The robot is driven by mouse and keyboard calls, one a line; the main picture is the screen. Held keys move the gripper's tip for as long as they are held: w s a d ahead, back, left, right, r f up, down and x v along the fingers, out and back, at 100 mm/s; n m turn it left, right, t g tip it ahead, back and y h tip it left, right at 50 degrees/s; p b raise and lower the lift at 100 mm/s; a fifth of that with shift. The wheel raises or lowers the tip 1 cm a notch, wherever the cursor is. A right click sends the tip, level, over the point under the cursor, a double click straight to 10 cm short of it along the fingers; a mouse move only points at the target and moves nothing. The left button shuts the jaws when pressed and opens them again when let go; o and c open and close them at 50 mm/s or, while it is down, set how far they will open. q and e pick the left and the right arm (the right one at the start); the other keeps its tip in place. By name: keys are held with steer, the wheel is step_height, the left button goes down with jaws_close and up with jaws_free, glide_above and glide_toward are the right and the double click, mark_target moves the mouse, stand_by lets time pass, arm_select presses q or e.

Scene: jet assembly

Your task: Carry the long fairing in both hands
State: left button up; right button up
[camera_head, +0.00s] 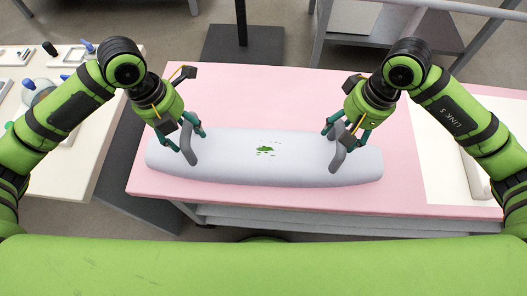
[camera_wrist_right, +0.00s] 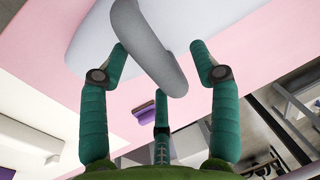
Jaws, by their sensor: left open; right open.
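The long fairing (camera_head: 262,165) is a pale grey, rounded long body with a green patch in its middle. It lies across the pink table top in the head view and has two raised grey handles. My left gripper (camera_head: 191,143) is open at the left handle (camera_head: 187,150). My right gripper (camera_head: 345,132) is open at the right handle (camera_head: 338,150). In the right wrist view, the handle (camera_wrist_right: 148,45) runs between the spread teal fingers of my right gripper (camera_wrist_right: 158,52). Whether the fingers touch the handles, I cannot tell.
The pink table (camera_head: 280,90) is clear behind the fairing. A white table (camera_head: 75,150) with small parts stands at the left. A white sheet (camera_head: 440,150) with a pale object lies at the right. Grey metal frames (camera_head: 400,25) stand behind.

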arm_select(q)
steer(key=shift+f, duration=0.2)
arm_select(e)
steer(key=shift+f, duration=0.2)
arm_select(q)
jaws_close()
arm_select(e)
jaws_close()
arm_select(q)
steer(key=shift+d, duration=0.15)
arm_select(e)
steer(key=shift+s+a, duration=0.1)
steer(key=shift+a, duration=0.05)
